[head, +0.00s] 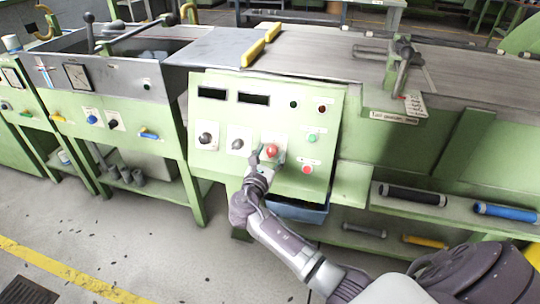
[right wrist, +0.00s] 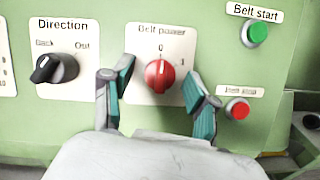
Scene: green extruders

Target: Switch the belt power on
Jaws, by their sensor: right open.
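The red belt power knob (right wrist: 160,76) sits on a white plate marked "Belt power", with 0 at the top and 1 at the upper right. Its white mark points up toward 0. In the head view the red knob (head: 271,151) is on the green control panel (head: 225,118). My right gripper (head: 265,157) is in front of the panel at the knob. In the right wrist view the open right gripper (right wrist: 162,84) has one finger on each side of the knob, with visible gaps to it. My left gripper is not in view.
The black direction knob (right wrist: 55,68) is left of the belt power plate. The green belt start button (right wrist: 256,34) is at upper right, and the red belt stop button (right wrist: 239,108) is close to the right finger. A blue bin (head: 298,212) is below the panel.

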